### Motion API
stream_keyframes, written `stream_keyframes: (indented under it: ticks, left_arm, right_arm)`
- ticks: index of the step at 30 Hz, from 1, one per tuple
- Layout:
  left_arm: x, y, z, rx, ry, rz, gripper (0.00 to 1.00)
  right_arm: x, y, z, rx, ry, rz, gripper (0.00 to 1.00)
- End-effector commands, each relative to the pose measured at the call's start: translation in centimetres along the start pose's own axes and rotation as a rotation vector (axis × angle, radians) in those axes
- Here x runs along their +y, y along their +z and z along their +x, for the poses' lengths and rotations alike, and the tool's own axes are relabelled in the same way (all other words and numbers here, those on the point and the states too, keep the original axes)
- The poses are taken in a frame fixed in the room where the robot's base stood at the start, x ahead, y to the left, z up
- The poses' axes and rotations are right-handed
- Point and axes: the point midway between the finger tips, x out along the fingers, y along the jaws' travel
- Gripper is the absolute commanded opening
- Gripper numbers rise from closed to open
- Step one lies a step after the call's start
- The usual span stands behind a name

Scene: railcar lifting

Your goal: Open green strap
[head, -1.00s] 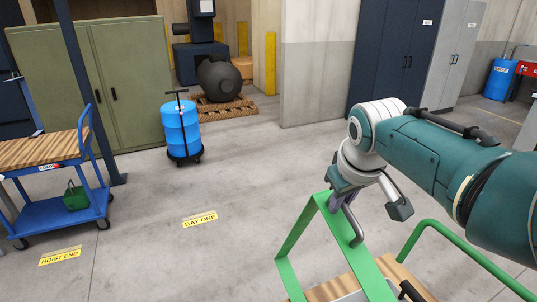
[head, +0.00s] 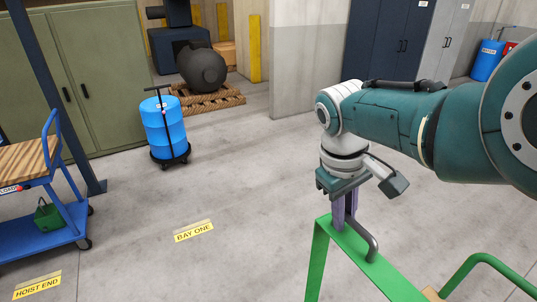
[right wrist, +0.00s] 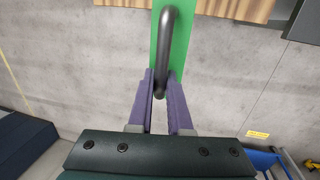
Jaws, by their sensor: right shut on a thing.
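The green strap (head: 392,278) is a flat green band with a bent corner, at the bottom right of the head view. It also shows at the top of the right wrist view (right wrist: 181,45). A dark bent bar handle (head: 371,246) is on the strap; it shows larger in the right wrist view (right wrist: 160,45). My right gripper (head: 343,218) points down at the strap's corner. Its purple fingers (right wrist: 160,88) are shut on the end of the handle. The strap's lower ends are cut off by the frame. My left gripper is not in view.
A green rail (head: 490,262) and a bit of wood stand at the lower right. A blue drum (head: 165,127) on a dolly and a blue cart (head: 45,242) are to the left. The floor between is clear.

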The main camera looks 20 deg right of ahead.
Motion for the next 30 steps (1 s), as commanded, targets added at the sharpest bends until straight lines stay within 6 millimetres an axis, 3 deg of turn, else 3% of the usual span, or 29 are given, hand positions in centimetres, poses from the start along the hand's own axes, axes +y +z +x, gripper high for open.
stream_keyframes:
  ticks: [13,14,21,30]
  left_arm:
    - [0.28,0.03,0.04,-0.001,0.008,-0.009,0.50]
    - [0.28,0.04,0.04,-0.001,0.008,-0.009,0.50]
    - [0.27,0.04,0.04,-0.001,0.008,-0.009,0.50]
    - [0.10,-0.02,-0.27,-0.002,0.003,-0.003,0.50]
  right_arm:
    - [0.06,0.29,0.24,-0.010,0.002,-0.001,0.00]
    - [0.06,0.30,0.24,-0.011,0.002,-0.001,0.20]
    - [0.02,0.22,0.17,-0.008,0.001,-0.001,0.47]
    - [0.02,0.14,-0.28,-0.006,0.000,-0.001,0.47]
